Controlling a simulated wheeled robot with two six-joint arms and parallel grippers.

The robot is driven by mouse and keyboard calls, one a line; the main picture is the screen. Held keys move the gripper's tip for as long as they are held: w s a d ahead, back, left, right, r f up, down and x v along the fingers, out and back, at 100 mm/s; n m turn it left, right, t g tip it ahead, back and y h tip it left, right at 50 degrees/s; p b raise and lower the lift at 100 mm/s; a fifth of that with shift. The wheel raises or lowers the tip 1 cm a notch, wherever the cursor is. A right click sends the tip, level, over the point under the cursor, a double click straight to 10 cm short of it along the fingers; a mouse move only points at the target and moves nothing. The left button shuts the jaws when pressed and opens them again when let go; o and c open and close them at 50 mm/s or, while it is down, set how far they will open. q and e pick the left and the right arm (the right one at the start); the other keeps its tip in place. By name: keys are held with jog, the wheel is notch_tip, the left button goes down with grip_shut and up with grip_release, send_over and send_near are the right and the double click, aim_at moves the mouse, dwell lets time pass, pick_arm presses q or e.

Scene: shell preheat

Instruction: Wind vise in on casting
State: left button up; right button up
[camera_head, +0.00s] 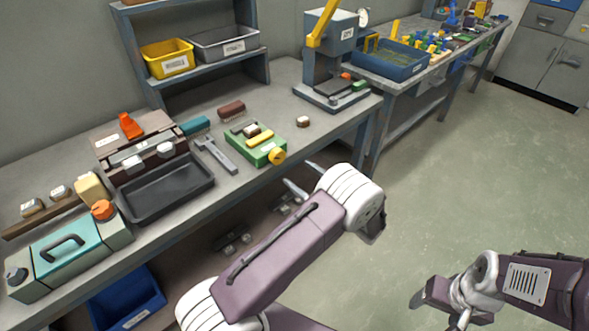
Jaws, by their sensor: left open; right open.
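My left gripper (302,178) is in front of the bench edge, to the right of and nearer than the knob. Its two pale fingers are apart and empty, touching nothing I can see. My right gripper (436,312) is low at the right, over the floor, open and empty.
A grey wrench-like tool (215,155), a black tray (166,190) and a teal box (70,250) lie left of the vise. A small brown-and-white piece (303,122) lies right of it. A press (328,60) stands behind. The floor (470,190) at right is clear.

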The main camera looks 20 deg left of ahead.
aim_at(280, 157)
pick_arm(q)
jog(key=x, duration=0.8)
jog(key=shift+w+a, duration=0.3)
jog(key=c, duration=1.4)
